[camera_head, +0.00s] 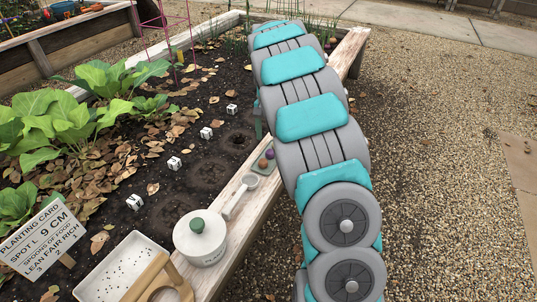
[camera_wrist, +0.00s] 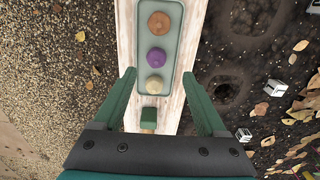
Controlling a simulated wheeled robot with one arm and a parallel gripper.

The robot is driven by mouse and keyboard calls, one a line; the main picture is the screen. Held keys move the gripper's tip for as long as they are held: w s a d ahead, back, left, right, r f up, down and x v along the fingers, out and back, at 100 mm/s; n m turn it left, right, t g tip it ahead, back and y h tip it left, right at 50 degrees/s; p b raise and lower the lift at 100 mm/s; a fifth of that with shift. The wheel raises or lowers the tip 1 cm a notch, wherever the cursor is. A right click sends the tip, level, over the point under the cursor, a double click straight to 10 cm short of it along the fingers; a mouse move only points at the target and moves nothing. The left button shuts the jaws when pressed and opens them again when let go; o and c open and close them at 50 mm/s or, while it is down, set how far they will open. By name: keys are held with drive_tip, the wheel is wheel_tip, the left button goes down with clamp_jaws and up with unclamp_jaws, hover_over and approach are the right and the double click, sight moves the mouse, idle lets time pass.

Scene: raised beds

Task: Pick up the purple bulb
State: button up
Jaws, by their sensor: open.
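The purple bulb (camera_wrist: 156,57) sits in a small grey-green tray (camera_wrist: 174,50) on the wooden bed edge, in the middle of a row. An orange-brown bulb (camera_wrist: 159,22) lies above it in the wrist view and a cream bulb (camera_wrist: 154,84) below it. My gripper (camera_wrist: 159,75) is open and empty, its green fingers on either side of the tray's near end. The purple bulb (camera_head: 270,154) also shows in the head view, next to my arm, which hides most of my gripper there.
A white lidded pot (camera_head: 200,240), a scoop (camera_head: 240,194) and a white tray (camera_head: 100,278) stand along the bed edge. White number cubes (camera_head: 206,133) and dug holes line the soil. A planting card (camera_head: 42,240) stands at left. Gravel at right is clear.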

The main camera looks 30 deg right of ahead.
sight(270, 153)
drive_tip(key=f, duration=0.3)
drive_tip(key=s+f, duration=0.1)
drive_tip(key=f, duration=0.1)
drive_tip(key=shift+f, duration=0.1)
drive_tip(key=shift+w, duration=0.1)
drive_tip(key=c, duration=1.1)
drive_tip(key=shift+o, duration=0.2)
